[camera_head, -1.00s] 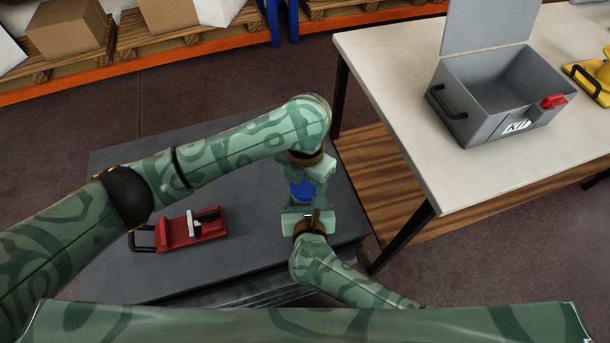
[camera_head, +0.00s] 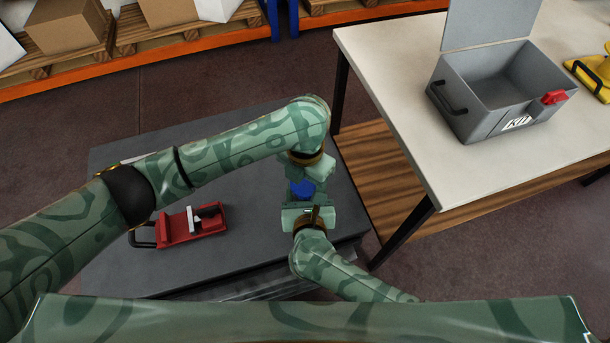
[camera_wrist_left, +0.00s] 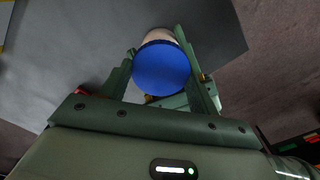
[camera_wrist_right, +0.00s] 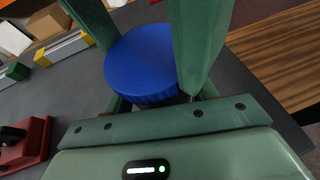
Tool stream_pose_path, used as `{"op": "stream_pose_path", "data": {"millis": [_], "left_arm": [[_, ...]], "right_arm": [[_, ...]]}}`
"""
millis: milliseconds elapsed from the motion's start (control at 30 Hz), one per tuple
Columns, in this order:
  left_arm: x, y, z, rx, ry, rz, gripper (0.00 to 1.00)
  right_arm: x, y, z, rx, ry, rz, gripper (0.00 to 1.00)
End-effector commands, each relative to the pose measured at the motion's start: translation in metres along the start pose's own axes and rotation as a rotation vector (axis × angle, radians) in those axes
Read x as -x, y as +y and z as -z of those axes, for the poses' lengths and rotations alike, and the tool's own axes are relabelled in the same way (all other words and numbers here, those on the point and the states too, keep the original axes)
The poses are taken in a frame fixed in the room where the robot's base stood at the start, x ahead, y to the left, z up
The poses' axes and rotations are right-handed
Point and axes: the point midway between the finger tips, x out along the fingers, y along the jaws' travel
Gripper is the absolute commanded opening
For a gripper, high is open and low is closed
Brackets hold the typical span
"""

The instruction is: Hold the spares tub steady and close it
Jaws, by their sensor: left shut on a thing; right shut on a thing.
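The spares tub has a round blue lid (camera_head: 302,189) and stands at the right part of the dark grey table. A tan part of its body (camera_wrist_left: 159,36) shows beyond the lid in the left wrist view. My left gripper (camera_head: 304,180) comes from above, its fingers on both sides of the lid. The lid also shows in the right wrist view (camera_wrist_right: 146,65), between green fingers. My right gripper (camera_head: 302,203) comes in from the near side, low, and appears shut around the tub's body below the lid. Its exact contact is hidden by the lid.
A red tool with a black handle (camera_head: 180,228) lies on the dark grey table (camera_head: 125,275), left of the grippers. A white table (camera_head: 400,100) at the right bears an open grey box (camera_head: 468,110) and a yellow object (camera_head: 592,75). Pallets with cartons (camera_head: 65,38) stand behind.

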Motion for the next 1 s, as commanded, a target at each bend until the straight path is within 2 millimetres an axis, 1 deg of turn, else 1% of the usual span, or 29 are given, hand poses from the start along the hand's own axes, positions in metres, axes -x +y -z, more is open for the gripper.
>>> {"op": "stream_pose_path", "data": {"millis": [267,300,333,367,667,767,900,1000], "left_arm": [[-0.006,0.000,0.000,-0.001,0.001,0.000,0.40],[-0.005,0.000,0.000,-0.001,0.000,0.000,0.72],[-0.005,0.000,0.000,-0.001,0.000,0.000,0.80],[-0.005,-0.001,0.000,-0.001,0.000,0.001,0.83],[-0.004,-0.003,0.000,-0.003,0.000,0.006,0.83],[0.006,-0.003,-0.001,-0.004,-0.003,0.007,0.83],[0.026,-0.003,-0.001,-0.005,-0.003,0.006,0.83],[0.036,-0.002,0.000,-0.003,-0.002,0.004,0.83]], "right_arm": [[0.000,0.000,0.000,0.000,0.000,0.000,0.16],[0.000,0.000,0.000,0.000,0.000,0.000,0.00],[0.000,0.000,0.000,0.000,0.000,0.000,0.00],[0.000,0.000,0.000,0.000,0.000,0.000,0.00],[0.000,0.000,0.000,0.000,-0.001,-0.001,0.00],[0.000,0.000,0.000,0.000,0.000,0.000,0.00],[-0.001,-0.001,0.000,0.000,0.001,0.001,0.00],[0.000,0.000,0.000,0.000,0.001,0.001,0.00]]}}
